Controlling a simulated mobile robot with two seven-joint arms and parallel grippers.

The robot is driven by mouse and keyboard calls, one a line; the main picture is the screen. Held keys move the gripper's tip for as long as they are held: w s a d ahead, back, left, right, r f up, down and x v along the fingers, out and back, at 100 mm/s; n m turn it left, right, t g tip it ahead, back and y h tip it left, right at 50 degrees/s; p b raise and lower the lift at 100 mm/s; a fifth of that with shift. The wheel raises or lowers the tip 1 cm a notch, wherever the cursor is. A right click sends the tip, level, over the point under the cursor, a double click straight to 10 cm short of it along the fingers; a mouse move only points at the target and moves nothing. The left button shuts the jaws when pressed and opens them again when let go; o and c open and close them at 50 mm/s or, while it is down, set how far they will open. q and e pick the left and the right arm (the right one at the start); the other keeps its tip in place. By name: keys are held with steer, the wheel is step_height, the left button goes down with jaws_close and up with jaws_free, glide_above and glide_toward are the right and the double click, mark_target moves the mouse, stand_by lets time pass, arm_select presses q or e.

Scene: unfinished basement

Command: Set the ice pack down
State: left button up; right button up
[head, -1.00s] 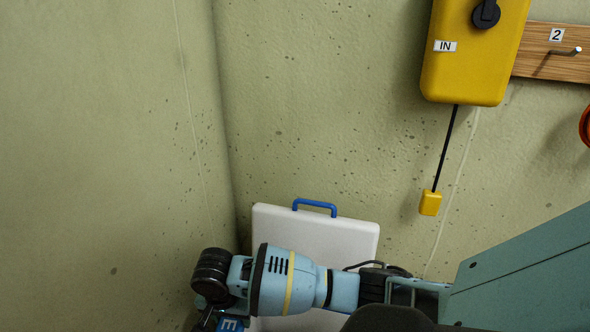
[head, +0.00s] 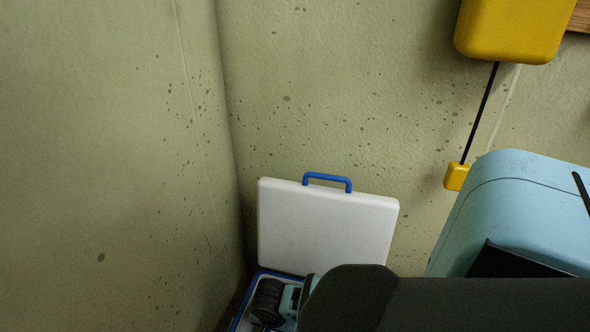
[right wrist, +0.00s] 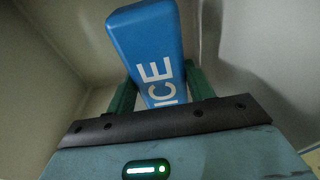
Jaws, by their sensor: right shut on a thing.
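The blue ice pack (right wrist: 148,40), with white "ICE" lettering, is between the green fingers of my right gripper (right wrist: 162,88) in the right wrist view. The gripper is shut on it, and pale walls surround it. In the head view the open cooler box (head: 243,305) stands low in the corner, with a blue rim and its white lid (head: 325,228) raised behind. My right wrist is down at the box opening. My dark arm link covers much of the opening, and the ice pack and fingertips are hidden there. My left gripper is out of view.
Speckled green walls (head: 120,130) meet in a corner just left of and behind the box. The lid's blue handle (head: 327,180) sticks up. A yellow wall box (head: 512,30) hangs at upper right, with a small yellow block (head: 456,177) on a black cord.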

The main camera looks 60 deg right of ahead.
step_height(320, 180, down, 6)
steer(key=shift+b, duration=1.05)
step_height(320, 180, down, 4)
steer(key=shift+r+b, duration=0.15)
steer(key=shift+b, duration=0.65)
steer(key=o, duration=1.3)
steer(key=shift+f, duration=0.2)
steer(key=r+p, duration=0.1)
steer(key=r, duration=0.2)
steer(key=a+r+p, duration=0.1)
steer(key=r+p, duration=0.1)
steer(key=r, duration=0.2)
steer(key=r+p, duration=0.1)
steer(key=r, duration=0.3)
steer(key=shift+s+a+r, duration=0.1)
steer(key=shift+s+a, duration=0.1)
steer(key=shift+a, duration=0.1)
steer(key=shift+s+r+p, duration=0.1)
steer(key=shift+r+p, duration=0.2)
steer(key=shift+r, duration=0.25)
